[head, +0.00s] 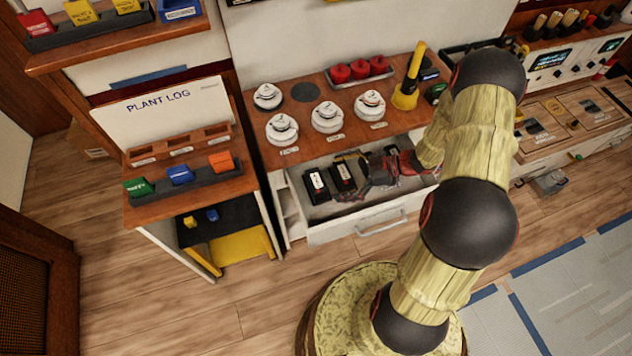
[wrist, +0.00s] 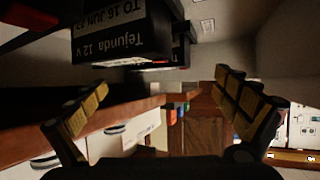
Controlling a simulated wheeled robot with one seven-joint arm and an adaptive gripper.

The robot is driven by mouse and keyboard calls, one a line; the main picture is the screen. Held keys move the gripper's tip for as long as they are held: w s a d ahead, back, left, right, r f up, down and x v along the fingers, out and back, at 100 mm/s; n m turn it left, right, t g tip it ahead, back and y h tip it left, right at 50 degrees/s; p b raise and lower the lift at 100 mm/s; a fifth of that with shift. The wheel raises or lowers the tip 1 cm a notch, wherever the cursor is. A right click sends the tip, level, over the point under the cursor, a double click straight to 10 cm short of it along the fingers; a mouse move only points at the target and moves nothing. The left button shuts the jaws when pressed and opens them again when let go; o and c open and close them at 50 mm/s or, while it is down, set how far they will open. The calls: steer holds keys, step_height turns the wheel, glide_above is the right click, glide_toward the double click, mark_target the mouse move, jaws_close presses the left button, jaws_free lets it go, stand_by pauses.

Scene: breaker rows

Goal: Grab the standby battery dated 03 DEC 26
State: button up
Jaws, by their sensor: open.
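Black batteries with white labels stand in the open drawer (head: 330,232). A left one (head: 317,184) and one beside it (head: 342,176) show clearly in the head view; my gripper (head: 364,176) hides what lies further right. In the wrist view a black battery (wrist: 122,40) appears upside down, close, above the fingers; its label reads "Tejunda 12 V" and "TO 16 JUN 2", the last digit being unclear. Another dark battery (wrist: 180,50) is partly behind it. I cannot read 03 DEC 26 on any label. My gripper (wrist: 162,85) is open, with nothing between its fingers.
The wooden counter (head: 305,92) above the drawer carries white round items (head: 327,117), a tray of red items (head: 358,70) and a yellow tool (head: 408,85). A lower shelf unit (head: 182,205) stands left of the drawer. The drawer front and sides surround the batteries.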

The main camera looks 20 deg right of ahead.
mark_target(319, 180)
steer(key=b+x, duration=0.2)
steer(key=x, duration=0.4)
steer(key=shift+w+f, duration=0.2)
steer(key=shift+w+a+f+b, duration=0.1)
steer(key=shift+w+a+b, duration=0.15)
steer(key=shift+a, duration=0.2)
steer(key=shift+c, duration=0.3)
steer(key=c, duration=1.7)
steer(key=shift+r+p, duration=0.7)
steer(key=shift+r, duration=0.1)
